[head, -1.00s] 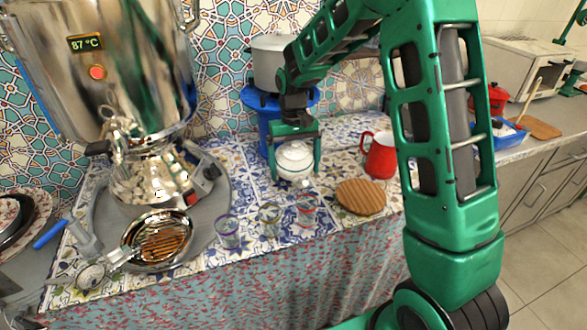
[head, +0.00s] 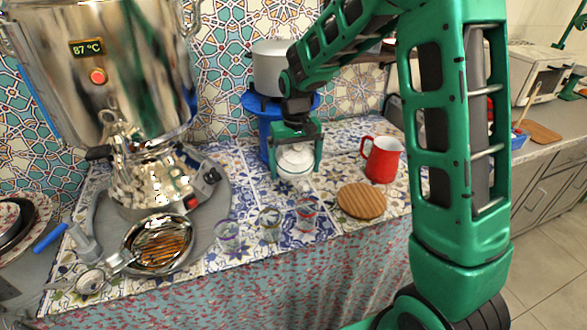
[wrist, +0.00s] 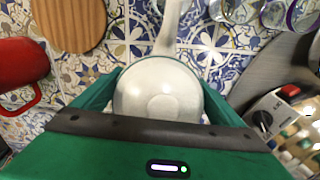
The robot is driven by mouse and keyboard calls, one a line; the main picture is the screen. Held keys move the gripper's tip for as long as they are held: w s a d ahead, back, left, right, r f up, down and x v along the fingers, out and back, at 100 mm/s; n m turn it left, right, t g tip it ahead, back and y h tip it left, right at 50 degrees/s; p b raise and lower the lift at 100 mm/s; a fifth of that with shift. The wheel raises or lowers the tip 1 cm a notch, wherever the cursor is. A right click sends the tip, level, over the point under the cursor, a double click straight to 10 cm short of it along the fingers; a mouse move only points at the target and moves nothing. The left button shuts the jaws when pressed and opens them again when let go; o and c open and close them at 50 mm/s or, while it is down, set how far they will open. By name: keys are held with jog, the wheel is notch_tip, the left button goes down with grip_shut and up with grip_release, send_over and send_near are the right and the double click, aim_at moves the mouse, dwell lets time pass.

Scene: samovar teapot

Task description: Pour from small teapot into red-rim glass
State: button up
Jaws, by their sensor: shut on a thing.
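My gripper (head: 296,166) is shut on the small white teapot (head: 295,159), with a finger on each side of its round body. The wrist view shows the teapot (wrist: 158,92) from above between the fingers, its pale spout pointing to the top of the picture. The red-rim glass (head: 306,214) stands on the tiled counter in front of the teapot, apart from it. It is the rightmost of three glasses in the head view. I cannot tell whether the teapot touches the counter or how much liquid the glass holds.
A middle glass (head: 270,223) and a purple-rim glass (head: 228,236) stand left of the red-rim one. A round wooden board (head: 361,201) and red mug (head: 382,159) are on the right. A pot (head: 270,66) stands behind.

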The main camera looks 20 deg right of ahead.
jog(key=shift+w+r+t, duration=0.1)
jog(key=shift+r+t, duration=0.4)
jog(key=shift+t, duration=0.1)
dwell(1.4)
jog(key=shift+f, duration=0.15)
dwell(1.0)
jog(key=shift+f+g, duration=0.6)
jog(key=shift+g, duration=0.2)
jog(key=f+g, duration=0.2)
jog(key=shift+s+f+g, duration=0.25)
jog(key=shift+g, duration=0.05)
jog(key=shift+s+r+g, duration=0.2)
jog(key=shift+r+g, duration=0.25)
jog(key=shift+r, duration=0.5)
jog(key=shift+s+r+g, duration=0.2)
jog(key=shift+r+g, duration=0.25)
jog(key=shift+r, duration=0.45)
